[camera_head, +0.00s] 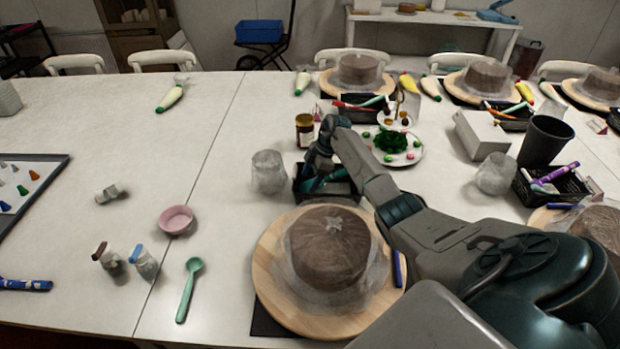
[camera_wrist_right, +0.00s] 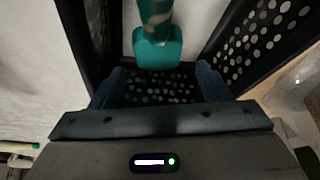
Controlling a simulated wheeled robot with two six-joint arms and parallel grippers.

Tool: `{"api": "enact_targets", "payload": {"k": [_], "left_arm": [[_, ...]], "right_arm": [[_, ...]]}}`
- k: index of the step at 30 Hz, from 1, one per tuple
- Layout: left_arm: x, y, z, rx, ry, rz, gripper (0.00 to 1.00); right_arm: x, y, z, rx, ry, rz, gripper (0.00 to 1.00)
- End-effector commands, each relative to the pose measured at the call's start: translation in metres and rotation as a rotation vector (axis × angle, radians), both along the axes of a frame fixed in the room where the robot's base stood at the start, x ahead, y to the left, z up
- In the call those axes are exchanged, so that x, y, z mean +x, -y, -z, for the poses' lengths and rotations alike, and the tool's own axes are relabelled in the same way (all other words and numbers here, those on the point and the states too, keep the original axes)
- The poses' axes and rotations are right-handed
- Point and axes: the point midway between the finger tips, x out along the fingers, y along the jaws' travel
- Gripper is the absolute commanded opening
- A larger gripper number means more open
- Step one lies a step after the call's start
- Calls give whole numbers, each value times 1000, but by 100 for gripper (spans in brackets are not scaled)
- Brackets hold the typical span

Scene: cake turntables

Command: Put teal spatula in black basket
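The teal spatula (camera_wrist_right: 158,48) lies at least partly inside the black basket in the right wrist view, its broad teal end near the perforated wall of the black basket (camera_wrist_right: 258,38). In the head view, teal shows inside the basket (camera_head: 342,194), partly covered by my right arm. My right gripper (camera_wrist_right: 160,90) is down at the basket with its two fingers spread apart. The spatula's end shows in the gap beyond the fingers, with no finger seen closed on it. In the head view my right gripper (camera_head: 318,168) is over the basket's left part. My left gripper is not in view.
A chocolate cake on a wooden turntable (camera_head: 268,270) stands just in front of the basket. A clear wrapped cup (camera_head: 268,172) is left of it, a brown jar (camera_head: 304,130) behind, a plate (camera_head: 412,157) at right. A green spoon (camera_head: 188,290) lies front left.

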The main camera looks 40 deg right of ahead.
Motion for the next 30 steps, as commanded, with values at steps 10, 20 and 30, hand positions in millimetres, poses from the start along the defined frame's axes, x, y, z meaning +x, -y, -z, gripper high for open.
{"api": "enact_targets", "payload": {"k": [10, 20, 30], "left_arm": [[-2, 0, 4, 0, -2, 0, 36], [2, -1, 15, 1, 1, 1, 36], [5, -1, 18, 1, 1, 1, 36]], "right_arm": [[-2, 7, -13, -2, 2, 1, 70], [-11, 31, -72, -2, 4, 1, 70], [-15, 41, -99, 0, 0, 0, 70]]}}
